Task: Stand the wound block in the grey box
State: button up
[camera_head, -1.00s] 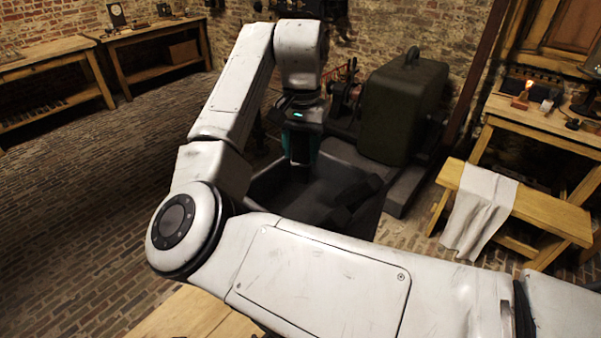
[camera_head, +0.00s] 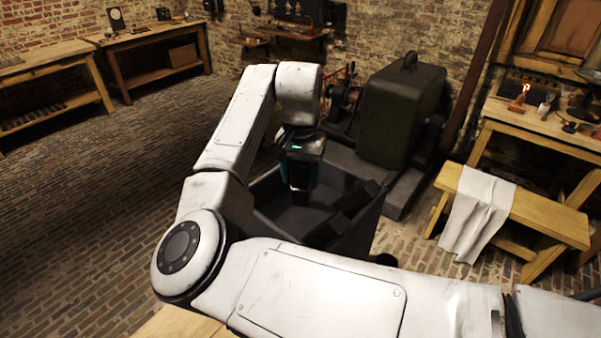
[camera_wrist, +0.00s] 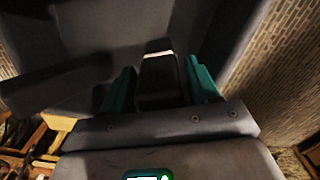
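The grey box (camera_head: 268,191) stands open on the floor in the middle of the head view. My gripper (camera_head: 300,188) points down inside its opening.
A dark slab-like piece (camera_wrist: 55,85) lies at the left in the wrist view, at the box. A large green case (camera_head: 398,110) stands behind the box. A bench with a white cloth (camera_head: 478,215) is at right. Open brick floor lies left.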

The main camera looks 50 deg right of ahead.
jog(key=shift+o, duration=1)
notch_tip(320, 180, up, 12)
jog(key=shift+r+b, duration=0.15)
jog(key=shift+b, duration=0.7)
